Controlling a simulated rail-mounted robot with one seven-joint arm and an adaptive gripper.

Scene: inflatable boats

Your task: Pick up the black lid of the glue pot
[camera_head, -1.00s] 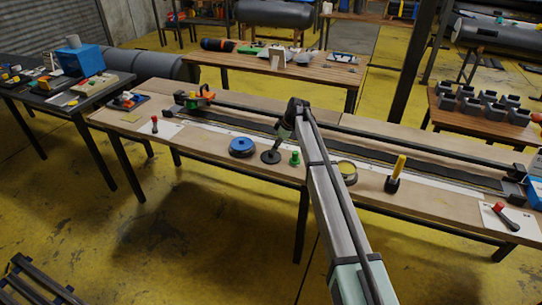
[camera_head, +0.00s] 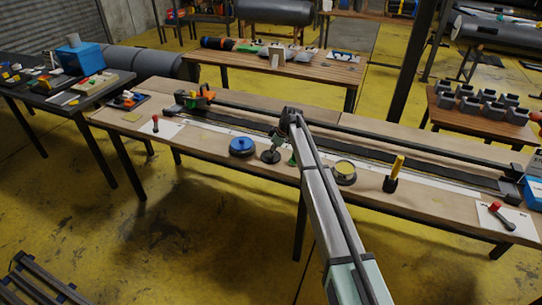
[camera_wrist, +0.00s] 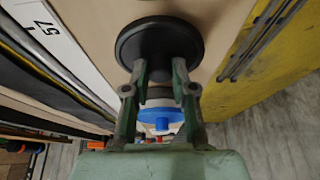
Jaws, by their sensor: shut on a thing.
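The black lid (camera_head: 270,157) is a round dark disc over the front half of the long workbench, right of a blue round object. My gripper (camera_head: 273,147) is at the lid from above. In the wrist view, the black lid (camera_wrist: 158,38) lies across the tips of my gripper (camera_wrist: 160,70), which is shut on its middle part. The fingers hide the grasped part. I cannot tell whether the lid touches the bench. The round pot (camera_head: 345,168) with yellowish contents stands right of my arm.
The blue round object (camera_head: 242,146) stands close left of the lid. A yellow-handled tool (camera_head: 395,172) stands farther right. A dark rail runs along the bench (camera_head: 210,152) behind the lid.

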